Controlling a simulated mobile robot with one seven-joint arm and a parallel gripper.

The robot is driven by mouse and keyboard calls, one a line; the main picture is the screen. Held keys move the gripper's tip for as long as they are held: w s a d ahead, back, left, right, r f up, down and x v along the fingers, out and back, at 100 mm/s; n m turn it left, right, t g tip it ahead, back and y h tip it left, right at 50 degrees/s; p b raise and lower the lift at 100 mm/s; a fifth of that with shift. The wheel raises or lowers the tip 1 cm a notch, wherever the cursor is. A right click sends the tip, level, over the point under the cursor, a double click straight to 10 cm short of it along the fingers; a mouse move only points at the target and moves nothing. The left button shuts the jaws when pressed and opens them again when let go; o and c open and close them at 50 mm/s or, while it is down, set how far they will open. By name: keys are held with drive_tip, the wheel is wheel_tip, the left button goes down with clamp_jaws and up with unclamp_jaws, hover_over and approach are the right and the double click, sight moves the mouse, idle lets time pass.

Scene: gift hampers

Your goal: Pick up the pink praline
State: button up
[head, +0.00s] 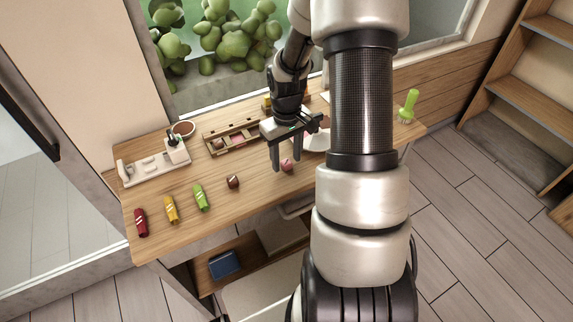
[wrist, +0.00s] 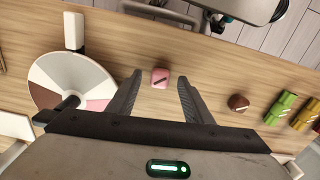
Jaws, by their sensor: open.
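The pink praline (head: 287,165) sits on the wooden table near its front edge. In the wrist view the pink praline (wrist: 160,78) is a small rounded cube with a dark stripe on top. It lies between the lines of my two fingers, a little beyond the fingertips. My gripper (head: 289,168) is open and empty, with its fingers pointing down at the table. In the wrist view the gripper (wrist: 160,80) has one finger on each side of the praline, with gaps on both sides.
A brown praline (head: 233,182) stands left of the pink one, with green (head: 201,197), yellow (head: 171,210) and red (head: 141,223) wrapped pieces further left. A wooden tray (head: 206,138) lies behind. A round sectioned disc (wrist: 45,72) is left in the wrist view.

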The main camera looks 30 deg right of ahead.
sight(287, 162)
drive_tip(key=shift+f, duration=0.35)
drive_tip(key=c, duration=1.1)
drive_tip(key=shift+r, duration=0.15)
wheel_tip(287, 162, up, 10)
drive_tip(key=shift+f+p, duration=0.1)
drive_tip(key=shift+p, duration=0.3)
